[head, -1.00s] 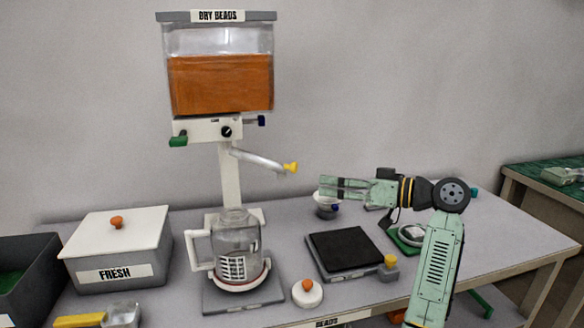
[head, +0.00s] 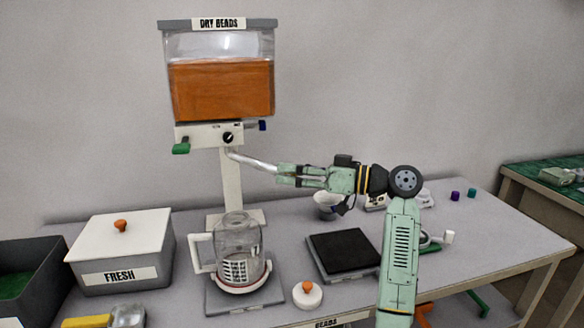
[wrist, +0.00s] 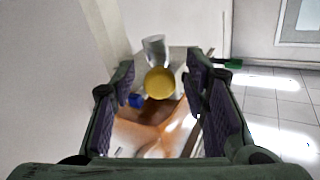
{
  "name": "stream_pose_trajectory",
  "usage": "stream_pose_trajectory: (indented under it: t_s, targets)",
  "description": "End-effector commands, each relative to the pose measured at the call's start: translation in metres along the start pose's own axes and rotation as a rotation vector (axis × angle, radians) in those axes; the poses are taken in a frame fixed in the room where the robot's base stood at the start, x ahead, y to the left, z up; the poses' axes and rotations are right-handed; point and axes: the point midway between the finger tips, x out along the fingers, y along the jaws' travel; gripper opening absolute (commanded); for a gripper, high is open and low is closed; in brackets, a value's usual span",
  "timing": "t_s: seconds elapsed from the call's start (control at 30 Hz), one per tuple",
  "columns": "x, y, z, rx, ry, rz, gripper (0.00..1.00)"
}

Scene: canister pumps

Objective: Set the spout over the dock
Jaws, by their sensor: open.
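The silvery spout (head: 250,161) slopes down to the right from below the bead dispenser (head: 221,88). Its yellow end knob is hidden by my gripper in the head view. In the wrist view the yellow knob (wrist: 160,83) shows between my open fingers, with the grey tube behind it. My gripper (head: 283,172) is open at the spout's end; I cannot tell whether a finger touches it. No part is marked as the dock. A glass jug (head: 238,248) stands on a grey base (head: 271,294) below the dispenser, left of the spout's end.
A black square pad (head: 345,251) lies right of the jug. A white lid with an orange knob (head: 307,294) lies in front. A small cup (head: 326,206) stands behind the pad. My forearm hides part of the table's right side.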

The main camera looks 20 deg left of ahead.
Motion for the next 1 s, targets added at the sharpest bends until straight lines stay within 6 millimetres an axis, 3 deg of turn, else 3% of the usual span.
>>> stream_pose_trajectory:
  t_s: [0.3, 0.9, 1.0]
  targets:
    - [0.0031, 0.0001, 0.0003, 0.000, 0.000, 0.001, 0.41]
    - [0.0028, 0.0000, 0.0000, 0.000, 0.001, 0.001, 0.01]
    - [0.0028, 0.0000, -0.0001, 0.000, 0.001, 0.000, 0.00]
